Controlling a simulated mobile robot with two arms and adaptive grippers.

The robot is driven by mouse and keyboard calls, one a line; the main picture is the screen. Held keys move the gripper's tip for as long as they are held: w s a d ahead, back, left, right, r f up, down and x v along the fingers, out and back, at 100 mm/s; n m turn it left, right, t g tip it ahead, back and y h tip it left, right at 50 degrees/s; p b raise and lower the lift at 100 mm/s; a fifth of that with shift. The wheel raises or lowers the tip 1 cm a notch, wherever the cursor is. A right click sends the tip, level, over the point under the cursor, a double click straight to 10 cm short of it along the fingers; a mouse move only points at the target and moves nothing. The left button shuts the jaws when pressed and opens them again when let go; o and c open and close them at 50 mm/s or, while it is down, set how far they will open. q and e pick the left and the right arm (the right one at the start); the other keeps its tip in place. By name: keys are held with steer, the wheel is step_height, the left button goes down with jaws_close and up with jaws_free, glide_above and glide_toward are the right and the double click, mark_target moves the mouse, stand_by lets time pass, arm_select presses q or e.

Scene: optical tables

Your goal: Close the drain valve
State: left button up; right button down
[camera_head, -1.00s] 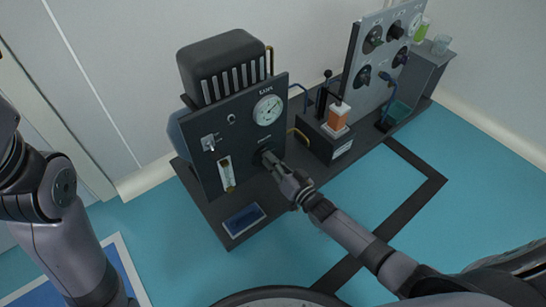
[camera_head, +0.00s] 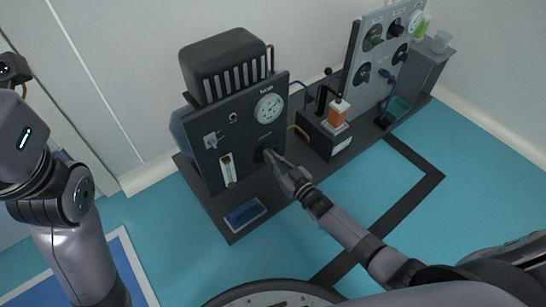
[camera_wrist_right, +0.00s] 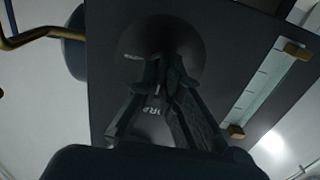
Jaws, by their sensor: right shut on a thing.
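The drain valve is a dark round knob (camera_head: 260,153) low on the right of the black front panel (camera_head: 204,173), below the gauge. My right gripper (camera_head: 272,158) reaches it from the lower right and is shut on it. In the right wrist view the two fingers (camera_wrist_right: 166,82) close together on the knob (camera_wrist_right: 150,38), covering part of it and of the white lettering beside it. The knob's exact turn angle cannot be told. My left arm stands at the left edge, but its gripper fingers do not show.
The panel also carries a round gauge (camera_head: 269,108), a toggle switch (camera_head: 211,140) and a sight tube (camera_head: 229,170). A box with an orange block (camera_head: 337,115) stands to the right, before a grey knobbed panel (camera_head: 389,62).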

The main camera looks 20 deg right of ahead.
steer(key=c, duration=1.8)
jaws_free()
steer(key=shift+o, duration=0.2)
steer(key=v, duration=1.2)
